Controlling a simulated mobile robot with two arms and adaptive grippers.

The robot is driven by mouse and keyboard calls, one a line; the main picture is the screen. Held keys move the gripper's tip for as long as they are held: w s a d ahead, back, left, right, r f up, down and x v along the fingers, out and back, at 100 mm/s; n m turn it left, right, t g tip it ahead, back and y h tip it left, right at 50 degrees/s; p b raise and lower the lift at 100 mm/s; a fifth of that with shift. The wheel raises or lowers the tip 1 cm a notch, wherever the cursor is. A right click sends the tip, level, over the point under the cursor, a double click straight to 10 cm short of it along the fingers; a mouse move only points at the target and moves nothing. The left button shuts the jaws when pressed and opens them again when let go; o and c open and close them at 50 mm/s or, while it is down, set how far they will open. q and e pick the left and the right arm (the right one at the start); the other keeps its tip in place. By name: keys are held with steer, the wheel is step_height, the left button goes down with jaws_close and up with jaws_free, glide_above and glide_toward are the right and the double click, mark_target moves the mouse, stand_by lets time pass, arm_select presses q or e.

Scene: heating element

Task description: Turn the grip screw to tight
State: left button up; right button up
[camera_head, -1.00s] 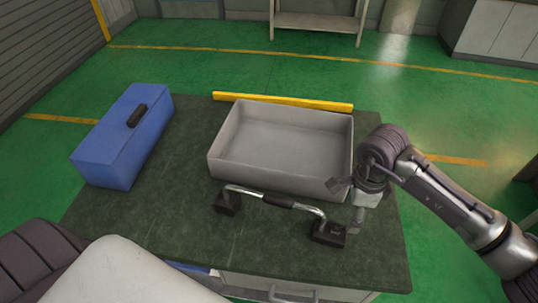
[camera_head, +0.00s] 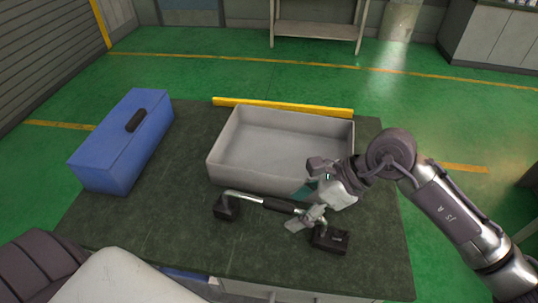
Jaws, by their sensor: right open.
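A metal bar handle with a black middle grip (camera_head: 278,205) and two black end blocks lies on the dark table in front of the grey tray. The right end block (camera_head: 331,239) is just below my right gripper. I cannot make out a separate grip screw on the handle at this size. My right gripper (camera_head: 302,207) is open, with its fingers at the right part of the bar, next to the black grip. They overlap the bar in the picture; I cannot tell if they touch it. Part of the bar's right end is hidden behind the gripper. My left gripper is not in view.
A grey open tray (camera_head: 222,172) stands behind the handle and looks empty. A blue toolbox (camera_head: 120,140) stands at the table's left, and a yellow bar (camera_head: 282,106) lies behind the tray. The table top (camera_head: 140,220) is clear at front left.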

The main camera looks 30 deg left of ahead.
steer(key=s+a+r+m+y, duration=0.1)
steer(key=a+r+m+y, duration=0.1)
steer(key=r+y, duration=0.4)
steer(key=s+a+r+m+y, duration=0.1)
steer(key=a+r+m+y, duration=0.2)
steer(key=r+m+y, duration=0.2)
steer(key=shift+a+r+y, duration=0.25)
steer(key=shift+r+y, duration=0.35)
steer(key=shift+r, duration=0.75)
steer(key=shift+s, duration=0.1)
